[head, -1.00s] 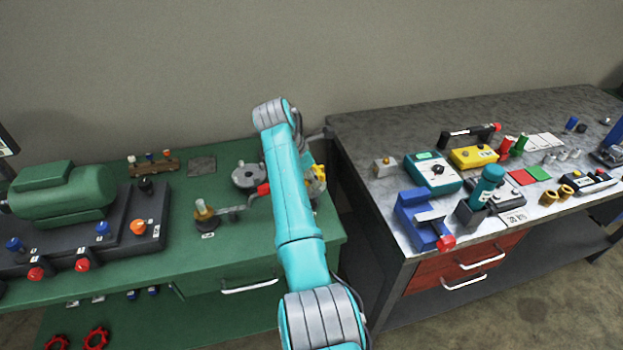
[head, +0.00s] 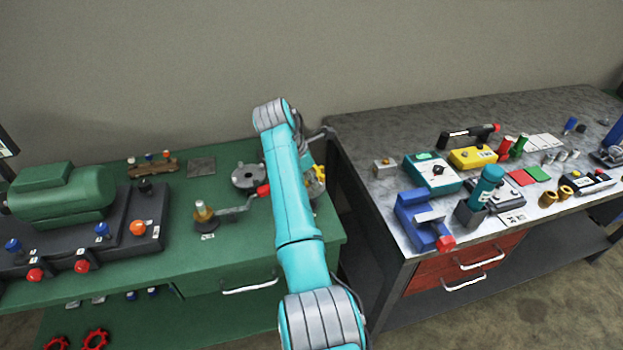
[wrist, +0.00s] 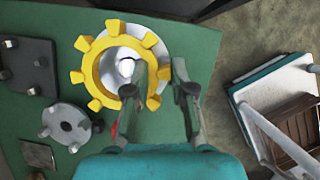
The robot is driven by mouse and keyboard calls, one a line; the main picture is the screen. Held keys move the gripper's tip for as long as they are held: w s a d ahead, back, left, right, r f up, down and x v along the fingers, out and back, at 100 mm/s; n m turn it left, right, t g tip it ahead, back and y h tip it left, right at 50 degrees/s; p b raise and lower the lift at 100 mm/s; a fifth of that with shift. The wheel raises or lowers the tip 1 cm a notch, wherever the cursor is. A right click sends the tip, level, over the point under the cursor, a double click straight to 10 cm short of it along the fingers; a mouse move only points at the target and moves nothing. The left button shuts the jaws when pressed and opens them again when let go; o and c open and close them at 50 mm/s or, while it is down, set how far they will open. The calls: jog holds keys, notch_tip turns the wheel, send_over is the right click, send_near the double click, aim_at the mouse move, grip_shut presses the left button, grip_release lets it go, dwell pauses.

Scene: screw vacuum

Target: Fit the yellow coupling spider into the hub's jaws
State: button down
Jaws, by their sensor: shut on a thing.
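The yellow spider (wrist: 90,67) is a toothed ring, seen nearly face-on in the wrist view. My gripper (wrist: 164,88) is shut on the near right side of its ring, one finger inside the hole and one outside. In the head view a yellow part of the spider (head: 320,174) shows just right of my arm, which hides the gripper. A pale round metal part (wrist: 164,36), which looks like the hub, lies behind the spider, offset to the upper right. The spider covers much of it, so I cannot tell whether they touch or how jaws and teeth line up.
A grey disc with raised lugs (wrist: 65,128) and a dark plate with posts (wrist: 30,66) stand nearby on the green bench (head: 230,240). A crank with a red handle (head: 263,190) is left of my arm. A gap separates the grey bench (head: 375,130).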

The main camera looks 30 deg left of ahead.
jog(key=shift+f, duration=0.25)
dwell(0.6)
jog(key=shift+r, duration=0.25)
dwell(0.4)
jog(key=shift+a, duration=0.1)
jog(key=shift+f, duration=0.25)
dwell(1.4)
jog(key=shift+r, duration=0.3)
